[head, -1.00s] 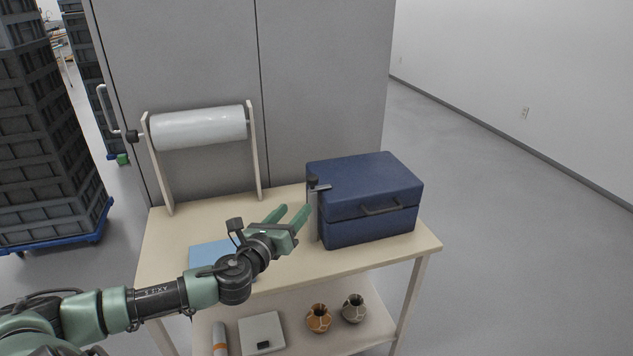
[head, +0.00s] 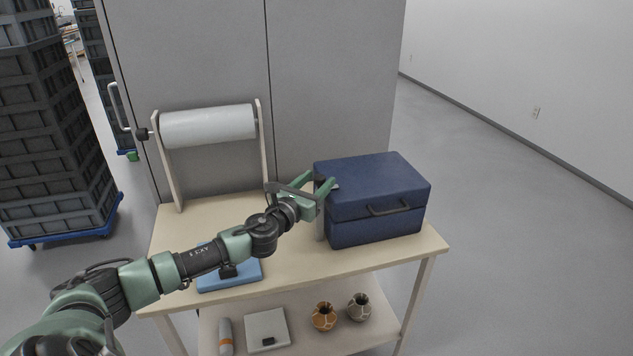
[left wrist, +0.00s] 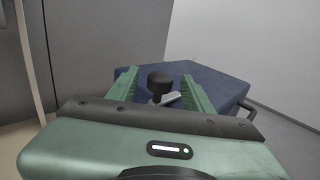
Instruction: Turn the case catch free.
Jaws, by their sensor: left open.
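The dark blue case (head: 370,190) stands closed on the table, its handle on the front; it also shows in the left wrist view (left wrist: 215,82). The catch, a black knob with a grey lever (left wrist: 160,84), sits at the case's left end by a grey post (head: 320,228). In the head view my gripper mostly hides the knob. My left gripper (head: 317,183) is open at the catch. In the left wrist view its green fingers stand either side of the knob, with gaps visible. My right gripper is not in view.
The table (head: 285,262) carries a film roll on a wooden stand (head: 208,126) and a blue flat object (head: 230,273) partly under my arm. Two patterned pots (head: 324,316) stand on the lower shelf. A grey cabinet (head: 335,80) rises behind. Floor right of the table is clear.

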